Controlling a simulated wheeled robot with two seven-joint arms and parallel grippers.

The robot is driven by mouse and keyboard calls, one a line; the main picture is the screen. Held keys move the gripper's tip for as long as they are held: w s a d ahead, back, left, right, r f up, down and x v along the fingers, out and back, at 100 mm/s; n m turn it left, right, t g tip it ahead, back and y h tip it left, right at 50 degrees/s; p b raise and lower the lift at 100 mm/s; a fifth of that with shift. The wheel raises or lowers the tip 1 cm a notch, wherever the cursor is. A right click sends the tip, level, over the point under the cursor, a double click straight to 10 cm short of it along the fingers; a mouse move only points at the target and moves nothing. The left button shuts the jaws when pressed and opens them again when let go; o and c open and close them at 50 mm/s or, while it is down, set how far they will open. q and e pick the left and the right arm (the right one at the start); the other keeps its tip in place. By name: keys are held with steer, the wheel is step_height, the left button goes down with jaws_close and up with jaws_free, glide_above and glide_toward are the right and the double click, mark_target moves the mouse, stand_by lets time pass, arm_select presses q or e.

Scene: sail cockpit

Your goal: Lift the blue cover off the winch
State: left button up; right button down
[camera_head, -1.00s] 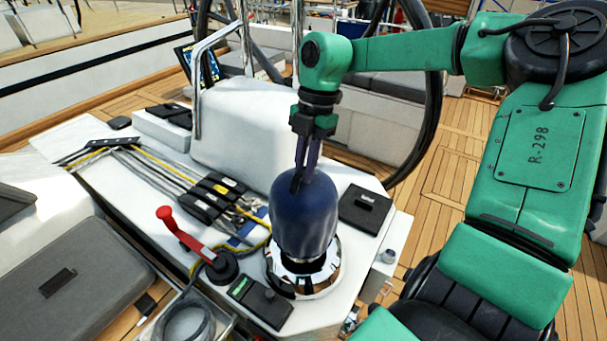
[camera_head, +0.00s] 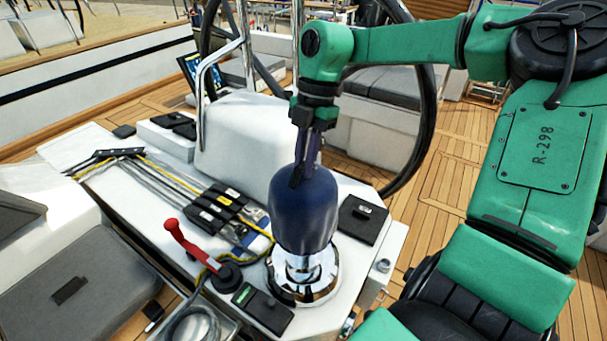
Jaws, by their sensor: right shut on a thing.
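The blue cover (camera_head: 303,212) is a dark blue rounded hood, held upright above the chrome winch (camera_head: 304,278). Its lower edge is clear of the winch's wide base, and part of the chrome drum shows below it. Whether the drum's top is still inside the cover is hidden. My right gripper (camera_head: 303,178) points down and is shut on the top of the cover. My left gripper is not in view.
A red-handled lever (camera_head: 187,243) stands left of the winch. A black box (camera_head: 262,309) lies in front, and a black square hatch (camera_head: 363,219) is to the right. Rope clutches (camera_head: 217,206) with lines are at left. A steering wheel (camera_head: 425,120) rises behind.

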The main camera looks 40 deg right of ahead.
steer(key=shift+f, duration=0.1)
steer(key=shift+r+p, duration=1.6)
steer(key=shift+r, duration=0.5)
step_height(320, 180, up, 4)
steer(key=p, duration=0.3)
steer(key=shift+r+p, duration=0.2)
steer(key=shift+p, duration=0.1)
steer(key=shift+f, duration=0.1)
